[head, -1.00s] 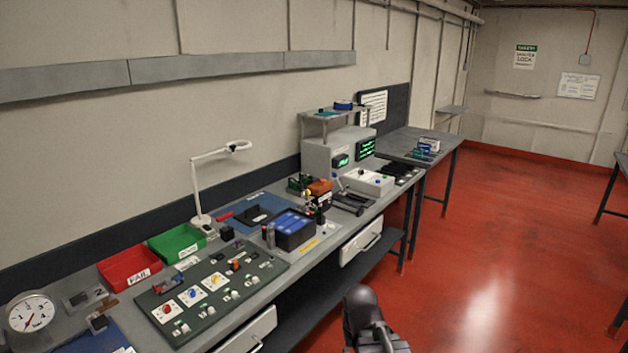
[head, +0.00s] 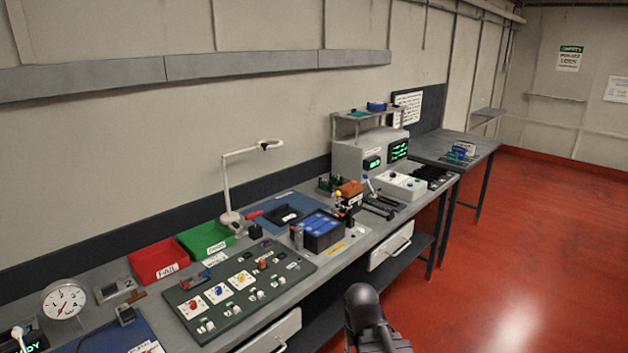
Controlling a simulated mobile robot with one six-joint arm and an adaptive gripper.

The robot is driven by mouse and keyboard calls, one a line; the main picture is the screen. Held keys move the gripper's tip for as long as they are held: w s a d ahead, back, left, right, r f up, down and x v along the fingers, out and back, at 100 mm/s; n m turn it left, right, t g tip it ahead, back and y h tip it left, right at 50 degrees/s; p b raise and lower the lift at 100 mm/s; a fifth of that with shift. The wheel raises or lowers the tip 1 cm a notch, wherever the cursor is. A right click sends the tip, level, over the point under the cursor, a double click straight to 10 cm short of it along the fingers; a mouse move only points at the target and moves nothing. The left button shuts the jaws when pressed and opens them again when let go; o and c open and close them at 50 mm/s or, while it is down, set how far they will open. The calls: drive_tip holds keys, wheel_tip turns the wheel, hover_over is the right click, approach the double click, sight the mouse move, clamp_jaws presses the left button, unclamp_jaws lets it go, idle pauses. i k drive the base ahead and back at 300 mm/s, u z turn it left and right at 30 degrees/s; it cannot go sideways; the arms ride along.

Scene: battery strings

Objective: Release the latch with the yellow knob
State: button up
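A small yellow knob (head: 338,194) shows at the back right of the black battery box with blue cells (head: 322,229) on the long bench. It is too small to tell the latch's position. Part of my dark arm shows at the bottom centre, over the floor in front of the bench. My gripper's fingers are not visible.
A red bin (head: 158,260) and a green bin (head: 206,239) stand at the back, beside a white lamp (head: 230,190). A grey instrument cabinet (head: 360,155) is farther right. Drawers (head: 390,246) are set in the bench front. The red floor (head: 500,250) to the right is clear.

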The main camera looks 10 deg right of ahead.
sight(338, 194)
drive_tip(key=u, duration=0.2)
drive_tip(key=i, duration=0.85)
drive_tip(key=z, duration=0.35)
